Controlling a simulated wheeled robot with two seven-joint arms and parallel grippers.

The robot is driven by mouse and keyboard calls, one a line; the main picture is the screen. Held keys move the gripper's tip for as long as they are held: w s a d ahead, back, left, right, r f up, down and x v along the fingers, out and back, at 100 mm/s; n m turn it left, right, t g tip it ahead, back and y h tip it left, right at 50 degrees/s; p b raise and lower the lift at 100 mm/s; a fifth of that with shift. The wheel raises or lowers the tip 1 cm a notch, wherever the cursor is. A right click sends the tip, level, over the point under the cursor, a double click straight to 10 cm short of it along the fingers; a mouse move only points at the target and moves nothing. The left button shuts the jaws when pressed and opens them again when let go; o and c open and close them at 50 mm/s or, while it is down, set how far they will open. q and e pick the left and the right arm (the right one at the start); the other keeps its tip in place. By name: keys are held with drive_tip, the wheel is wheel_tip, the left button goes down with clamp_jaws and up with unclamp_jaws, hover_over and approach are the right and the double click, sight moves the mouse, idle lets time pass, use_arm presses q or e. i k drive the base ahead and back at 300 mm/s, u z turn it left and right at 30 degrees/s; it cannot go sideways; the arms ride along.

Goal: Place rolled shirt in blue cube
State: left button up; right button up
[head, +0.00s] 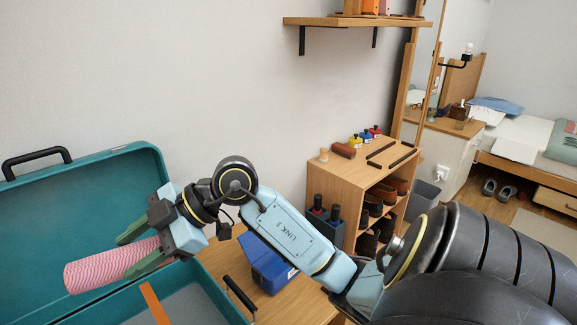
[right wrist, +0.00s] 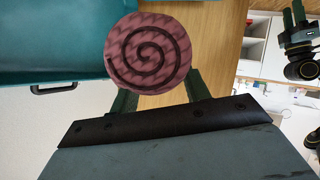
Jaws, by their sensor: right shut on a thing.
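The rolled shirt (head: 103,267) is a pink patterned roll. My right gripper (head: 128,256) is shut on it near one end and holds it over the open teal suitcase (head: 200,277). In the right wrist view the shirt's round end (right wrist: 148,52) shows a dark spiral between the fingers. A blue box (head: 262,262), which looks like the blue cube, sits on the wooden table to the right of the suitcase, partly hidden behind my right arm. My left gripper is out of the head view; what looks like it (right wrist: 297,22) shows at the right wrist view's upper right, its opening unclear.
The suitcase lid (head: 85,195) stands open at the back left. An orange strip (head: 153,303) crosses the suitcase's lower part. A wooden shelf unit (head: 345,178) with shoes stands behind the table. A bed (head: 520,140) is at the far right.

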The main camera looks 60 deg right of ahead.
sight(286, 267)
drive_tip(key=k, duration=0.35)
drive_tip(key=u, duration=2.6)
drive_tip(key=k, duration=1.7)
drive_tip(key=z, duration=2.35)
drive_tip(key=i, duration=0.5)
drive_tip(key=u, duration=0.05)
